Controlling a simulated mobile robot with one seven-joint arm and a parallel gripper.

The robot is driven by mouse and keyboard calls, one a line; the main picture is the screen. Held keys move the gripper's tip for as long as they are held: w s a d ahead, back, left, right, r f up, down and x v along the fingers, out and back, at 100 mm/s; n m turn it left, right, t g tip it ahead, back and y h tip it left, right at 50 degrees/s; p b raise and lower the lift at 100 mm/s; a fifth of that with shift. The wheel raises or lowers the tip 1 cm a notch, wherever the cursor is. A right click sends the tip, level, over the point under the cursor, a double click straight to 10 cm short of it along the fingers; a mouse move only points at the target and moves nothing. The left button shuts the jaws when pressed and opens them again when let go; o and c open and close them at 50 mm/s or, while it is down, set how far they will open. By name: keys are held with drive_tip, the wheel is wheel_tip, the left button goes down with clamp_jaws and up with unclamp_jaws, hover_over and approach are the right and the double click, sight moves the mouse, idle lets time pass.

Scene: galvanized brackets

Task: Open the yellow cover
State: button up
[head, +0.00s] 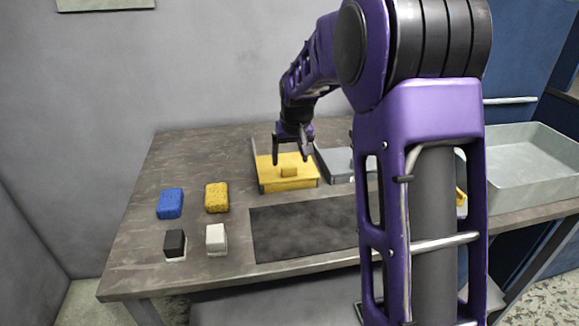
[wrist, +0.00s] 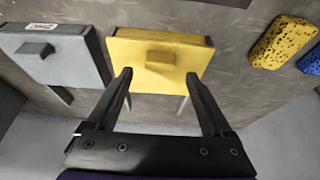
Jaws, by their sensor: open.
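The yellow cover (head: 273,177) is a flat lid with a small raised yellow block (head: 289,171) on it. It lies closed on a low box on the table, between grey brackets. In the wrist view the yellow cover (wrist: 192,54) and its block (wrist: 160,60) show at top centre. My gripper (head: 290,160) is open and empty above the cover's far part. In the wrist view my gripper's fingers (wrist: 160,75) stand apart, one toward each side of the block. I cannot tell whether they touch the cover.
A grey-lidded box (head: 341,163) stands just right of the yellow one. Blue (head: 170,204) and yellow (head: 217,198) sponges, black (head: 175,244) and white (head: 216,238) blocks, and a dark mat (head: 302,230) lie on the table (head: 140,268). A grey tray (head: 525,178) is at right.

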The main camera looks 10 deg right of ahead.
sight(290, 168)
drive_tip(key=shift+x, duration=1.8)
clamp_jaws()
